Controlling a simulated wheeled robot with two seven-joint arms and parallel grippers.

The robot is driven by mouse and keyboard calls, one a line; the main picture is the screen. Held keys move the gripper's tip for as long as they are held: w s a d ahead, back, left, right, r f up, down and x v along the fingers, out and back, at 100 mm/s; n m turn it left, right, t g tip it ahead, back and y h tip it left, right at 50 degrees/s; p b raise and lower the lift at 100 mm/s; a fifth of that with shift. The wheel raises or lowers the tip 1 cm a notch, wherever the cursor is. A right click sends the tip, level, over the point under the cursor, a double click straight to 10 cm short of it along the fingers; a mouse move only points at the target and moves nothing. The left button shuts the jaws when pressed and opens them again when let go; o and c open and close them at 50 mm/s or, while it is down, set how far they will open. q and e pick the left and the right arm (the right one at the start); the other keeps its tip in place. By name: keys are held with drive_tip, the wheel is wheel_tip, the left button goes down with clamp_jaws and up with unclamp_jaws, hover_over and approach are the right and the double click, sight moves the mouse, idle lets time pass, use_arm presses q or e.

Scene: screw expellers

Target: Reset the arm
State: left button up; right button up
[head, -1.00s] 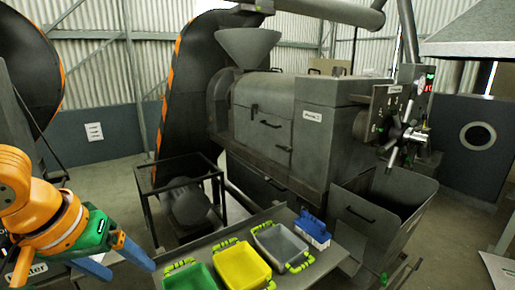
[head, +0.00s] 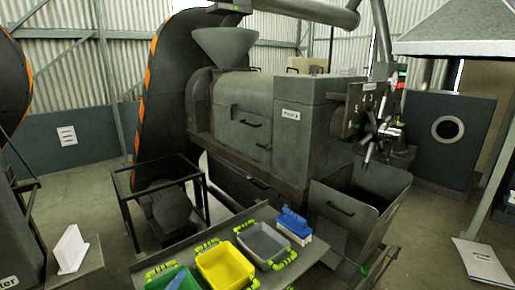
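No arm is clearly visible now in the head view. My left arm, orange and green with blue fingers, is no longer at the lower left. A small blue shape (head: 177,279) shows over the green tray (head: 158,272) at the bottom edge; I cannot tell whether it is a fingertip or an object. My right gripper is not in view.
A yellow tray (head: 223,262), a grey tray (head: 264,240) and a blue-and-white box (head: 294,226) stand in a row on the bench. The screw expeller (head: 245,128) stands behind. A white upright piece (head: 70,249) stands at the left.

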use_arm(q)
drive_tip(key=s+a+f+n+g+y, duration=0.1)
drive_tip(key=s+a+f+n+g, duration=0.2)
drive_tip(key=s+f+n+g, duration=1.15)
drive_tip(key=s+f+m+t+b, duration=0.1)
drive_tip(key=s+f+m+b, duration=0.2)
drive_tip(key=f, duration=0.9)
drive_tip(key=s+f+m+t+b, duration=0.1)
drive_tip(key=s+f+m, duration=0.3)
drive_tip(key=f, duration=0.8)
drive_tip(key=s+a+f+n+g+b, duration=0.1)
drive_tip(key=s+a+f+b, duration=0.1)
drive_tip(key=s+f, duration=1)
drive_tip(key=shift+s+f, duration=0.4)
drive_tip(key=shift+f, duration=0.2)
drive_tip(key=shift+a+g, duration=0.1)
drive_tip(key=shift+g, duration=0.15)
